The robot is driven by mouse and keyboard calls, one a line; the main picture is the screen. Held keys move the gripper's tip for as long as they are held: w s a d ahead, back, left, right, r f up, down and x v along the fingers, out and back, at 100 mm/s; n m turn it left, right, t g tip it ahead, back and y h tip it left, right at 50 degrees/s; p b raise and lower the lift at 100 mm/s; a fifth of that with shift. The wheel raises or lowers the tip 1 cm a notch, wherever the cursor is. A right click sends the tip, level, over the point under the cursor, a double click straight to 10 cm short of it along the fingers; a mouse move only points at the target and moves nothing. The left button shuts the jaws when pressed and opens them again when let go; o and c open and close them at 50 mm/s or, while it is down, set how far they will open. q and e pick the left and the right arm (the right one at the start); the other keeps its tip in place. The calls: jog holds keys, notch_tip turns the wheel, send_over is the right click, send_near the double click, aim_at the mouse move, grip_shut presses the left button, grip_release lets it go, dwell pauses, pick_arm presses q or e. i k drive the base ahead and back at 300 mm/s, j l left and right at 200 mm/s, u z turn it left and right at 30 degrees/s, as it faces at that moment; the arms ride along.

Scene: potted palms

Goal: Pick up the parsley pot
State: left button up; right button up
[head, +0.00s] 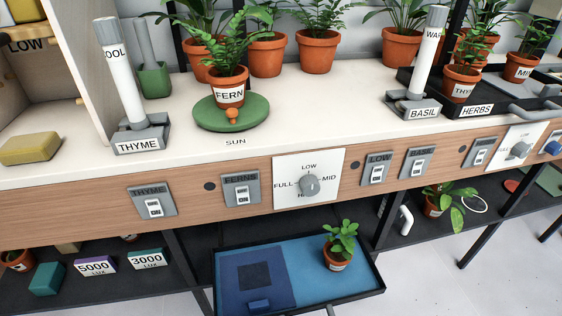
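No label that I can read says parsley. A small terracotta pot with a bright green leafy plant (338,256) stands upright in the blue-lined pull-out tray (305,300) below the bench. Its white label is too small to read, so I cannot tell if it is the parsley pot. Another leafy pot (435,204) stands on the lower shelf at the right, and a pot (18,260) is at the lower left edge. Neither of my grippers is in view.
The bench (330,112) carries a fern pot (230,92) on a green turntable (207,121), white lamp posts marked THYME (125,90) and BASIL (428,60), and a HERBS tray (480,110). A dial panel (322,172) faces front above the pull-out tray.

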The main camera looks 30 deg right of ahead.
aim_at(338, 253)
jog(key=k+j, duration=0.15)
jog(key=k, duration=0.25)
jog(key=k+j, duration=0.2)
jog(key=k, duration=0.2)
jog(key=k+j, duration=0.15)
jog(key=k, duration=0.25)
jog(key=k+j, duration=0.2)
jog(key=k, duration=0.2)
